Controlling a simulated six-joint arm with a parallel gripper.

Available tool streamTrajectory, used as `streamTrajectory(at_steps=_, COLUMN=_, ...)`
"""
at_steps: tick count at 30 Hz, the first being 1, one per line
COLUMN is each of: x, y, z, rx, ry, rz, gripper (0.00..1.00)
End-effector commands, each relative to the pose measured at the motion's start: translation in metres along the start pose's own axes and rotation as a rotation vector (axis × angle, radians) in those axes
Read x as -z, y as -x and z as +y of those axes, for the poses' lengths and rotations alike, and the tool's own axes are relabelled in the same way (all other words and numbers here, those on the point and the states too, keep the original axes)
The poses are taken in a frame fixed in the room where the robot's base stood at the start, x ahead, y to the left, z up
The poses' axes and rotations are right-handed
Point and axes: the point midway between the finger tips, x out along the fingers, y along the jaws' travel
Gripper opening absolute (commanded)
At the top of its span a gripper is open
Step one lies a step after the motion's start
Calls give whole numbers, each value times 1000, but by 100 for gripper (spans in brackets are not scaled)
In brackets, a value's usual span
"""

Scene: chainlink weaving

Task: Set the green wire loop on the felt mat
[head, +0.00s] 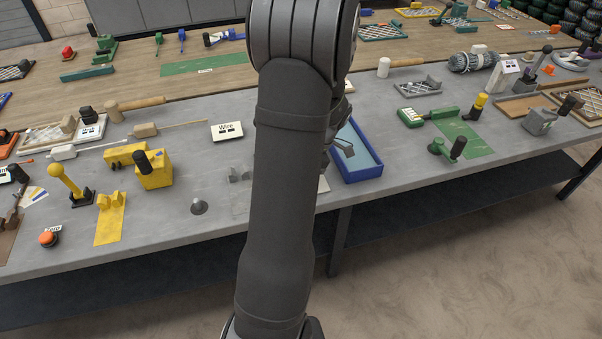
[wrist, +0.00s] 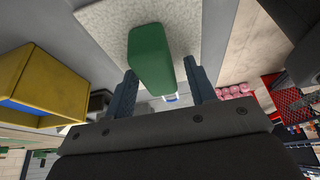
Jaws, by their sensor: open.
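A green, smooth, rounded block-like piece (wrist: 150,58) shows in the wrist view over a pale speckled mat (wrist: 103,22), which looks like the felt mat. I cannot tell whether this piece is the green wire loop; no open loop shape shows. It seems to lie on the mat, but contact is unclear. My gripper (wrist: 160,66) is open, with one finger on each side of the green piece and a gap at the right finger. In the head view my arm hides most of the gripper and the mat; only a pale edge (head: 323,185) shows beside the arm.
A blue tray (head: 376,173) stands right of my arm near the bench's front edge. A yellow box with a blue inside (wrist: 38,82) is left in the wrist view. A "Wire" card (head: 227,131) and yellow fixtures (head: 153,169) stand left.

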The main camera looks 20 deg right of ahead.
Motion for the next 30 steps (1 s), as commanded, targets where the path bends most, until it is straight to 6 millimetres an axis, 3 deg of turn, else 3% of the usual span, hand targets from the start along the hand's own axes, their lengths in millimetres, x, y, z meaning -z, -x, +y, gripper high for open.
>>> streamTrajectory(at_steps=4, x=1, y=4, z=0, rx=-1, ry=1, rz=0, gripper=51)
streamTrajectory(at_steps=8, x=1, y=20, z=1, rx=-4, ry=1, rz=-2, gripper=51)
streamTrajectory(at_steps=21, x=0, y=107, z=1, rx=-3, ry=1, rz=-2, gripper=51)
streamTrajectory(at_steps=30, x=1, y=123, z=0, rx=1, ry=0, rz=0, gripper=51)
